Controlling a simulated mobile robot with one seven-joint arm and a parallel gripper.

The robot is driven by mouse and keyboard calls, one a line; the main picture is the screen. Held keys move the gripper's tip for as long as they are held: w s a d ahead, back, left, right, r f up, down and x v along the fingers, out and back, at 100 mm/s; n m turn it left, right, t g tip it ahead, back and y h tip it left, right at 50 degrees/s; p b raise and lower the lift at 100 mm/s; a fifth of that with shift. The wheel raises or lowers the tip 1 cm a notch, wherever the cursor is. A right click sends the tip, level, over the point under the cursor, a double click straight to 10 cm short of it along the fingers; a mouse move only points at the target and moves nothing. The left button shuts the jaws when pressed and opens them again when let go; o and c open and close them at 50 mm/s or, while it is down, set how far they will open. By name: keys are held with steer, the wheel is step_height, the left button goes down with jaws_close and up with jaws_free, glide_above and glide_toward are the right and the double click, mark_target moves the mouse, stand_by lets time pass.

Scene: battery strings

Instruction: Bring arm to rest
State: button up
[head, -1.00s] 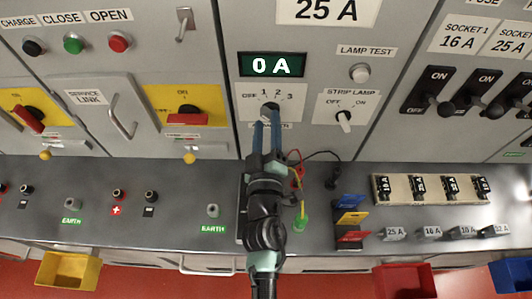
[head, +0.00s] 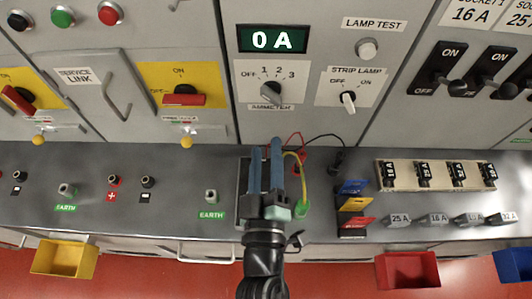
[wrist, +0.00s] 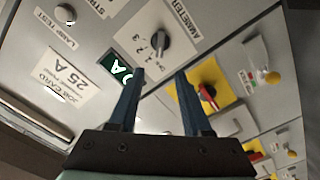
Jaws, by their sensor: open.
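My gripper (head: 266,160) is open and empty in the head view, its two blue fingers apart and pointing up the picture above the grey bench shelf. It lies below the ammeter selector knob (head: 271,90), apart from it. In the wrist view my gripper (wrist: 158,82) also shows open, with nothing between the fingers. The ammeter knob (wrist: 161,40) there is beyond the fingertips. My arm comes up from the bottom of the head view.
Behind stands the grey panel with the 0 A display (head: 272,39), strip lamp switch (head: 348,101) and red-handled switch (head: 185,95). Coloured leads (head: 300,165), tags (head: 352,203) and a fuse strip (head: 436,175) lie right of my gripper. A yellow bin (head: 64,257) and red bin (head: 407,270) hang in front.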

stand_by(0.3)
steer(key=w+d+r+m+t+h, duration=0.1)
steer(key=w+r+m+t, duration=0.2)
steer(key=r, duration=0.9)
steer(key=w+d+r+m+t+h, duration=0.1)
steer(key=w+d+r+m+h, duration=0.2)
steer(key=r, duration=0.9)
steer(key=s+a+r+m+t+y, duration=0.1)
steer(key=s+r+t+y, duration=0.1)
steer(key=r, duration=1.1)
steer(key=s+a+r+m+t+y, duration=0.2)
steer(key=s+r, duration=0.3)
steer(key=r, duration=0.8)
steer(key=shift+s+a+r+t, duration=0.15)
steer(key=shift+a+r+t, duration=0.05)
steer(key=shift+t, duration=0.5)
